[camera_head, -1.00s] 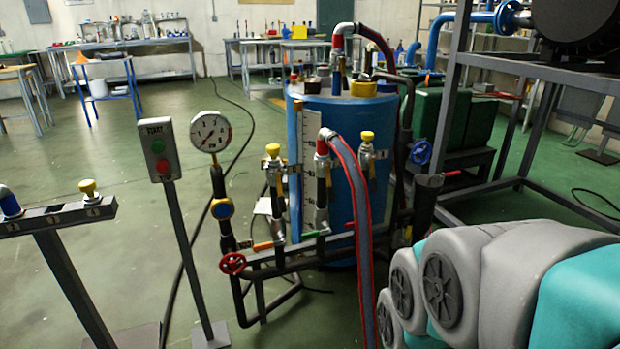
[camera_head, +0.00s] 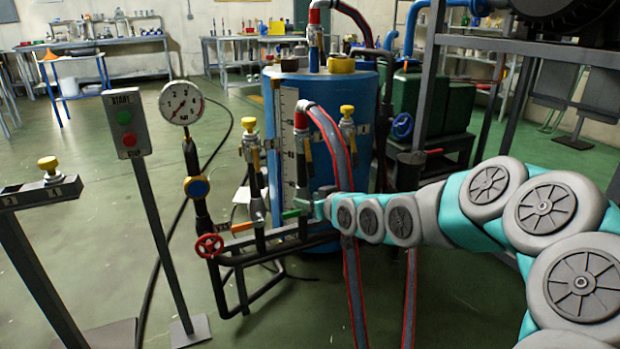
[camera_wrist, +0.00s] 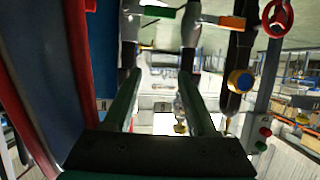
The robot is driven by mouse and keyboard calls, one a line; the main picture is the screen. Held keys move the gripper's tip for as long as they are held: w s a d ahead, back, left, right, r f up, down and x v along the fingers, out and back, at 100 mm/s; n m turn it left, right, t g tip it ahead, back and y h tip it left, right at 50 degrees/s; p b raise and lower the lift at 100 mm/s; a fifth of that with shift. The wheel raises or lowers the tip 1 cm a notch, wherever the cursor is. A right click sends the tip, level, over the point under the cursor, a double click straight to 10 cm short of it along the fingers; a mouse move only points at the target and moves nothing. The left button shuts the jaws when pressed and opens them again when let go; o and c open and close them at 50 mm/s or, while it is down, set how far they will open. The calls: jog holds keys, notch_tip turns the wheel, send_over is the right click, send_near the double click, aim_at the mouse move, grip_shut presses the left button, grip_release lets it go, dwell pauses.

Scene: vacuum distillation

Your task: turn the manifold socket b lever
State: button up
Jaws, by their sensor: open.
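A green lever (camera_head: 292,213) and an orange lever (camera_head: 243,227) sit low on the manifold, under the sockets in front of the blue tank. I cannot read which socket is marked b. In the wrist view the picture is turned over, with the green lever (camera_wrist: 158,12) at the top and the orange lever (camera_wrist: 231,21) to its right. My gripper (camera_head: 316,207) is just right of the green lever in the head view, partly hidden by my arm. In the wrist view my gripper (camera_wrist: 160,78) has its two dark green fingers apart, with no lever between them.
A hose with red edges (camera_head: 353,290) hangs close by my wrist. A red handwheel (camera_head: 209,246), a gauge (camera_head: 181,103) and a start-button post (camera_head: 126,125) stand to the left. The blue tank (camera_head: 345,110) is behind. Open floor lies in front on the left.

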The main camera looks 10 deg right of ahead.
aim_at(311, 168)
jog(key=shift+w+d+r+m+t+b, duration=0.15)
jog(key=shift+w+d+r+t+b, duration=0.4)
jog(key=shift+w, duration=1.75)
jog(key=shift+w+d+r+m+t+p, duration=0.25)
jog(key=shift+w+t, duration=0.65)
jog(key=shift+w, duration=1.35)
jog(key=shift+w+d+r+t+b, duration=0.25)
jog(key=shift+w+d+t+b, duration=0.4)
jog(key=shift+w, duration=1.65)
jog(key=shift+a, duration=0.1)
grip_shut()
